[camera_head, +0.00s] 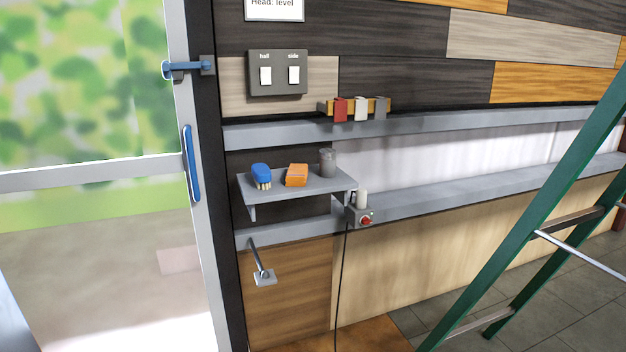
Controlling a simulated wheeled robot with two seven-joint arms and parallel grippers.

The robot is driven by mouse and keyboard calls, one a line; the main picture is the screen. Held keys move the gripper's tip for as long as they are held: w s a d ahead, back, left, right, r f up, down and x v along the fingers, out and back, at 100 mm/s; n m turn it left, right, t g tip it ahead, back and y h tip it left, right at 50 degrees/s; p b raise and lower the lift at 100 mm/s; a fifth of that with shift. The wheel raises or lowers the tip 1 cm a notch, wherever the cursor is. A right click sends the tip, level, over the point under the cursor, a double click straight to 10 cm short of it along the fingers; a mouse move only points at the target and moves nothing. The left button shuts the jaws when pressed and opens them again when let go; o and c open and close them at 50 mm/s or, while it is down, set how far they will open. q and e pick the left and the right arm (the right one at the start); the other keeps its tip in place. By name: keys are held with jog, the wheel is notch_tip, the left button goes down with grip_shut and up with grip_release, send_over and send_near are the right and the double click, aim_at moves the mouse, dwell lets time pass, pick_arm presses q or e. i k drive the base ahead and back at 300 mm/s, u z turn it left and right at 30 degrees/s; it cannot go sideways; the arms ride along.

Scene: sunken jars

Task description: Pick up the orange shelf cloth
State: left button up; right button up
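The orange shelf cloth (297,175) is a small folded orange block. It lies on the small grey wall shelf (322,186), near the middle. A blue brush (261,174) with pale bristles is to its left on the same shelf. A grey jar (327,162) stands to its right, towards the back. Neither of my grippers is in view, and nothing touches the cloth.
A green ladder (520,215) stands at the right. A glass door with a blue handle (191,163) is at the left. A grey box with a red knob (364,217) sits right of the shelf, its cable hanging down. A metal hook (260,263) juts out below.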

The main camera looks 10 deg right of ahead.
aim_at(296, 175)
jog(key=z, duration=0.65)
jog(key=i, duration=0.85)
jog(key=z, duration=0.35)
